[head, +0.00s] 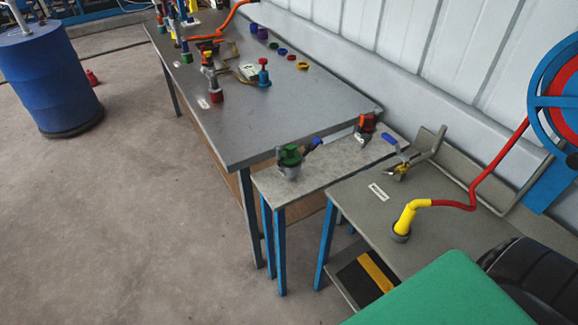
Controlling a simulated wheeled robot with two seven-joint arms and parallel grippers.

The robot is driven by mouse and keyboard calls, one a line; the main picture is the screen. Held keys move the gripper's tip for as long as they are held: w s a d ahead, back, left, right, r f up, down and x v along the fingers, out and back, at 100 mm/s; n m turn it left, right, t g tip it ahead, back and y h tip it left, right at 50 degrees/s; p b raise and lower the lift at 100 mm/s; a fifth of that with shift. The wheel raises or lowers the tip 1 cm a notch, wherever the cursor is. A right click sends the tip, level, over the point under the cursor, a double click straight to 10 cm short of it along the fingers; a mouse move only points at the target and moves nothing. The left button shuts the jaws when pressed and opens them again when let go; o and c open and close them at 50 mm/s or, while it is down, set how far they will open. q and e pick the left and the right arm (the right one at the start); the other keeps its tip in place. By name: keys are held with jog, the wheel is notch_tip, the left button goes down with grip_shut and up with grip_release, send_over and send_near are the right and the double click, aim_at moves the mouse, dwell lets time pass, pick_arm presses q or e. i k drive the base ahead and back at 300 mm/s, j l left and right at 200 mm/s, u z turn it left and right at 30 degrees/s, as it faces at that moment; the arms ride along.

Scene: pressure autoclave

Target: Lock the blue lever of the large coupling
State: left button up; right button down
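No gripper shows in the head view. A grey coupling with a green top (290,157) stands on the small light-grey table, and a blue lever (314,143) sticks up and out to its right. A metal fitting (402,167) on the right-hand table also has a blue lever (389,139), which slants up to the left. I cannot tell from size alone which coupling is the large one, nor whether either lever is locked.
A long dark-grey table (270,115) holds several couplings and coloured rings. A yellow hose end (408,217) with a red hose stands on the right-hand table (350,215). A blue hose reel (560,100) is at the right.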

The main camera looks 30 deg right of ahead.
aim_at(315, 142)
jog(key=l+z, duration=0.15)
jog(key=z, duration=0.3)
jog(key=l+z, duration=0.2)
jog(key=z, duration=0.3)
